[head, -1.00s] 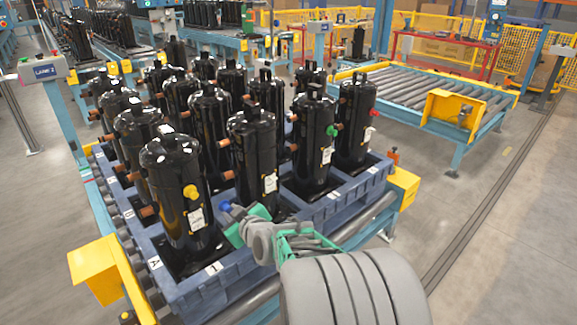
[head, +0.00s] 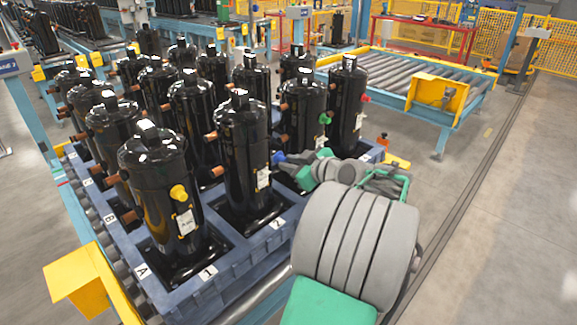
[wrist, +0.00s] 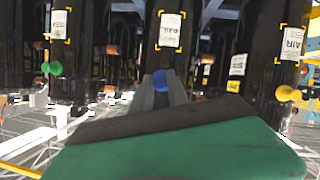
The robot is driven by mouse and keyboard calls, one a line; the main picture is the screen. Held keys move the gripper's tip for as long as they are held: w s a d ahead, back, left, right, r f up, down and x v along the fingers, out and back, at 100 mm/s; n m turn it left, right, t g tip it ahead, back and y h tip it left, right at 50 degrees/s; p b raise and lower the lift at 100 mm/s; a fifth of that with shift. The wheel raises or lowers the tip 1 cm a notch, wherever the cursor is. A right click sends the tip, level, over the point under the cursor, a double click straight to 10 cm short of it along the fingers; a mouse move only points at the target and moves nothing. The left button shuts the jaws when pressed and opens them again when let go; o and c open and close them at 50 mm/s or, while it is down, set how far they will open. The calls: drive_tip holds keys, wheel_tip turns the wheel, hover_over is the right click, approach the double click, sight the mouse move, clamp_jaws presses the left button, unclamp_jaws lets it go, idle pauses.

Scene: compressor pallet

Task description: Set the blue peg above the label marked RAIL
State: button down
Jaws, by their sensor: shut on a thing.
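The blue peg (head: 278,157) is held at the tip of my gripper (head: 287,159), beside the second black compressor (head: 240,140) of the front row. The wrist view shows the blue peg (wrist: 160,79) between the two grey fingers (wrist: 161,90), which are shut on it. The wrist picture is upside down. In it a white label (wrist: 170,30) with yellow corner marks, appearing to read RAIL, lies on the compressor straight ahead. The peg lines up roughly with it, on the label's upper side in reality. I cannot tell whether the peg touches the compressor.
A yellow peg (head: 178,193) sits above the label of the nearest compressor. A green peg (head: 324,118) and a red peg (head: 366,97) are on compressors farther right. The compressors stand close together in a blue pallet (head: 236,262). Open floor lies to the right.

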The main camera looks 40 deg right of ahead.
sight(278, 154)
drive_tip(key=shift+w+a+b, duration=0.15)
drive_tip(key=shift+w+b, duration=0.35)
drive_tip(key=shift+w, duration=2.35)
drive_tip(key=shift+f+b, duration=0.1)
drive_tip(key=shift+b, duration=1.1)
drive_tip(key=shift+w, duration=0.65)
drive_tip(key=c, duration=1.2)
unclamp_jaws()
